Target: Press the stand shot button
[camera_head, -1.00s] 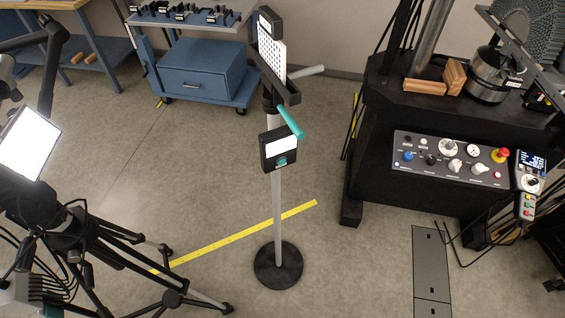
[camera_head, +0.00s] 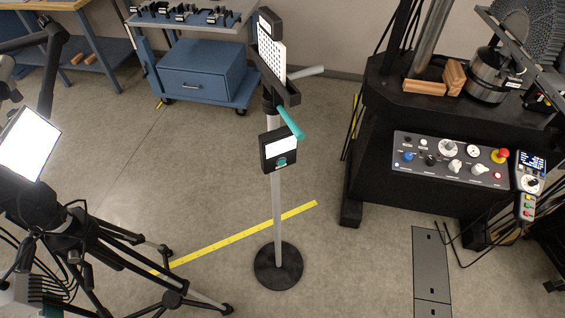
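A stand (camera_head: 277,215) with a round black base (camera_head: 278,266) and a grey pole stands upright on the floor in the middle of the view. A small black box (camera_head: 268,158) with a white label is fixed to its pole. A teal round button (camera_head: 281,161) sits on the box's lower front. Above it are a teal handle (camera_head: 290,123) and a white dotted panel (camera_head: 271,50) in a black holder.
A tripod (camera_head: 75,240) with a lit white panel (camera_head: 30,140) stands at left, legs spread towards the stand. A black machine (camera_head: 375,150) with a control panel (camera_head: 450,160) is at right. A blue cart (camera_head: 200,75) stands behind. Floor around the stand's base is clear, with yellow tape (camera_head: 240,235).

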